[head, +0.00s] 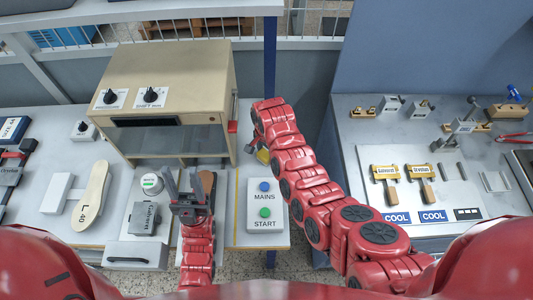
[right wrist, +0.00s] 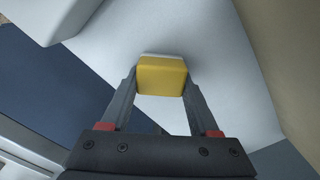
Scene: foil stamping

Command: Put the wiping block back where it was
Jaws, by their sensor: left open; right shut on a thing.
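The wiping block is yellow with a pale layer on its far side. In the right wrist view the wiping block (right wrist: 162,76) sits between the two fingertips of my right gripper (right wrist: 160,88), which is shut on it. In the head view a small yellow part of the block (head: 263,156) shows beside the beige machine's right side; my right arm hides much of it. The block is over or near the pale bench top; I cannot tell whether it touches. My left gripper (head: 187,188) is open and empty in front of the machine.
The beige machine (head: 170,70) stands behind my left gripper. A MAINS/START button box (head: 264,214) is in front of the block. A shoe last (head: 91,195) lies at left. The right bench holds stamp holders (head: 385,185) and COOL labels. A floor gap separates the benches.

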